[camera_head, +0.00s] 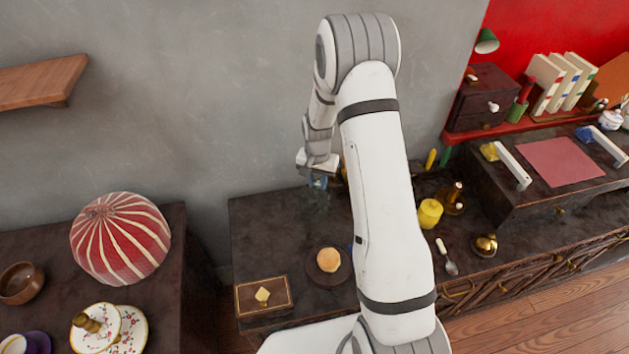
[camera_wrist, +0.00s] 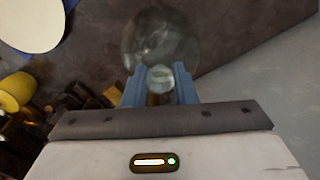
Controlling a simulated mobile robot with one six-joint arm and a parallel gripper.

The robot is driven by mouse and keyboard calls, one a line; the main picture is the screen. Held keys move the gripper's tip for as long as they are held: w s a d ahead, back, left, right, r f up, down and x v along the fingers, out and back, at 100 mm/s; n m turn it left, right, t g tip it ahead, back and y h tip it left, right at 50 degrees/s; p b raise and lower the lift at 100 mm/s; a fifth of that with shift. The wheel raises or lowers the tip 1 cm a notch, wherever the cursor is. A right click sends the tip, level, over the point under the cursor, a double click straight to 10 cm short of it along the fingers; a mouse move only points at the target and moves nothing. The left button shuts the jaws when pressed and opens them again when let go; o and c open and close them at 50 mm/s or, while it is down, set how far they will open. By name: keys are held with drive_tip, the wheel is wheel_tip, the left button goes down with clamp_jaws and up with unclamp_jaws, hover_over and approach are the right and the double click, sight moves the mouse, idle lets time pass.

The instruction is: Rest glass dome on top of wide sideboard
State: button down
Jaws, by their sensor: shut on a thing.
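The glass dome (camera_wrist: 160,40) is clear and round with a small knob on top. My gripper (camera_wrist: 160,84) has its blue fingers shut on that knob in the wrist view. In the head view my gripper (camera_head: 318,182) points down near the grey wall, and the dome (camera_head: 316,202) shows only faintly below it. They are over the back part of the wide dark sideboard (camera_head: 262,225). I cannot tell whether the dome's rim touches the top. My arm hides part of the sideboard behind it.
A plate with a bun (camera_head: 328,260) and a small tray (camera_head: 263,297) stand in front. A striped red dome (camera_head: 120,238) is on the left cabinet. The sideboard's back left is bare.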

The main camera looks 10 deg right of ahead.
drive_tip(key=shift+f+b, duration=0.45)
drive_tip(key=shift+f, duration=0.05)
drive_tip(key=c, duration=1.1)
unclamp_jaws()
drive_tip(key=o, duration=0.5)
drive_tip(key=shift+r, duration=0.1)
drive_tip(key=shift+r+p, duration=1.25)
drive_tip(key=shift+r, duration=1.7)
